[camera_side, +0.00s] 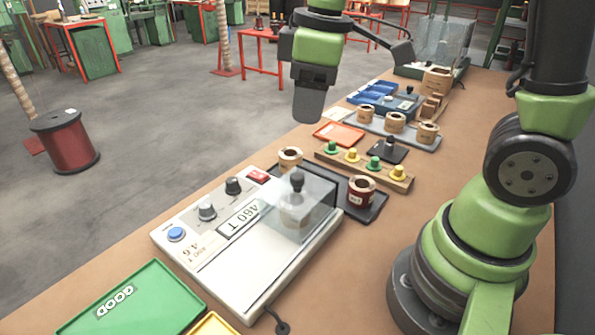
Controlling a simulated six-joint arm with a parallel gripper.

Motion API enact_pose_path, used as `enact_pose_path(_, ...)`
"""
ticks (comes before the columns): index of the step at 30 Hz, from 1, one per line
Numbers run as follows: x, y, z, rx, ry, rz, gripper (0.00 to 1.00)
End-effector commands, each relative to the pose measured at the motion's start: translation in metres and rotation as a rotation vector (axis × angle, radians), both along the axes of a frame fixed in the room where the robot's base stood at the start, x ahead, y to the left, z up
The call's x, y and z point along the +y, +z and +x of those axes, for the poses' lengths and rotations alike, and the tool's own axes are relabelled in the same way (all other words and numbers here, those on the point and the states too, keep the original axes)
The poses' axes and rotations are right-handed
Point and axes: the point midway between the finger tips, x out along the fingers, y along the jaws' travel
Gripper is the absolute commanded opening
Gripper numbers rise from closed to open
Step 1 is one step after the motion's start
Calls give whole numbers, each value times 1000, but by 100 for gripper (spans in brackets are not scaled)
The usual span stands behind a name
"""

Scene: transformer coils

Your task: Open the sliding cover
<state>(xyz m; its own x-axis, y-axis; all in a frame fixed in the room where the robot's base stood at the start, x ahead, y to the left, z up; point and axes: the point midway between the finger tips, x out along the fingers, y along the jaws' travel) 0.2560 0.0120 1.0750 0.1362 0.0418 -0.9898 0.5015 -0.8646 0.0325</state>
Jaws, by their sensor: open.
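The clear sliding cover (318,193) stands over the far right part of the white tester (240,280). A pale cylindrical shape (294,213) shows through it. A dark knob (297,181) shows at the cover; I cannot tell whether it is fixed to the cover or inside. The near right part of the tester's top is bare and uncovered. My gripper (309,112) hangs in the air above and behind the tester, pointing down. It is open, empty and apart from the cover. Its far finger is hidden by the near one.
The tester's panel has a blue button (176,234) and dark knobs (207,211). A black tray (374,209) with a dark red coil (361,191) stands close beside the cover. A wooden rack (395,182) of green and yellow pegs lies beyond. A green tray (165,300) is in front.

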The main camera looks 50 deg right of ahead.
Motion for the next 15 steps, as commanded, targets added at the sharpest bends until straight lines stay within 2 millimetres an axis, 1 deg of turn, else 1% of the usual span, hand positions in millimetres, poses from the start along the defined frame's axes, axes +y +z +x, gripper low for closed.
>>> enact_pose_path(1,-1,-12,8,41,64,-19,52)
enact_pose_path(3,-2,-24,16,81,145,-38,52)
enact_pose_path(6,-3,-36,22,115,221,-53,52)
enact_pose_path(11,-4,-49,24,134,262,-60,52)
enact_pose_path(15,-4,-69,23,138,260,-59,52)
